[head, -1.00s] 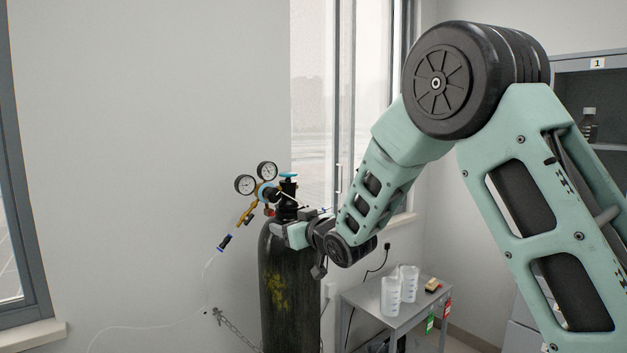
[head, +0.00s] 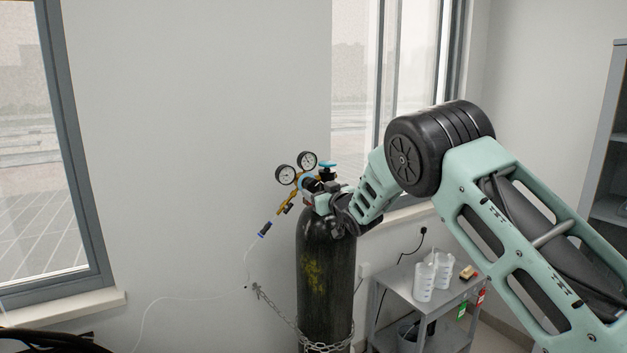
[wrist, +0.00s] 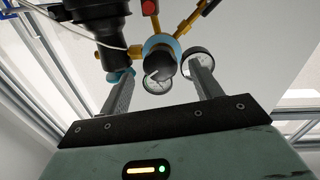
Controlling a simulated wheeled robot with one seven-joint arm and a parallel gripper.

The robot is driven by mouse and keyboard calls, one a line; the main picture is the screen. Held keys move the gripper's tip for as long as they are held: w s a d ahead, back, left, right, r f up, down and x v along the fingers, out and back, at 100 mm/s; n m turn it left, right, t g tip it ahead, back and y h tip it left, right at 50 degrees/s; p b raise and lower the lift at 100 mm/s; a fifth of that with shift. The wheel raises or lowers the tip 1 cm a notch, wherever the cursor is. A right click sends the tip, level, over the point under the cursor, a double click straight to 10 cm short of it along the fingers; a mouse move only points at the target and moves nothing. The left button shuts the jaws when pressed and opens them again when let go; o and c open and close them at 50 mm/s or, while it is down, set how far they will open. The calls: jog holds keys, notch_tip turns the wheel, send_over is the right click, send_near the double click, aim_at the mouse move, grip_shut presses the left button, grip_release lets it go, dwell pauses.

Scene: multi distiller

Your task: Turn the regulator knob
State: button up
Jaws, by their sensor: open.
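The regulator on the black gas cylinder (head: 313,275) has two round gauges (head: 287,174) and brass fittings. Its dark knob (wrist: 161,66) with a blue ring (wrist: 160,42) shows in the wrist view, between my gripper's two fingers as seen there. My gripper (wrist: 163,76) is open, with nothing held. I cannot tell whether a finger touches the knob. In the head view my gripper (head: 314,200) is at the cylinder's top, close to the regulator, and partly hides it. A blue valve handwheel (head: 327,165) stands above the cylinder neck.
A grey metal cart (head: 401,301) with white beakers (head: 425,280) stands to the right of the cylinder. A chain (head: 277,310) runs around the cylinder to the wall. A thin hose (head: 190,299) hangs at the left. Windows are on both sides.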

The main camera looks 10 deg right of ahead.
aim_at(314, 187)
jog(key=shift+p+x, duration=0.8)
jog(key=shift+x, duration=1.3)
jog(key=c, duration=1)
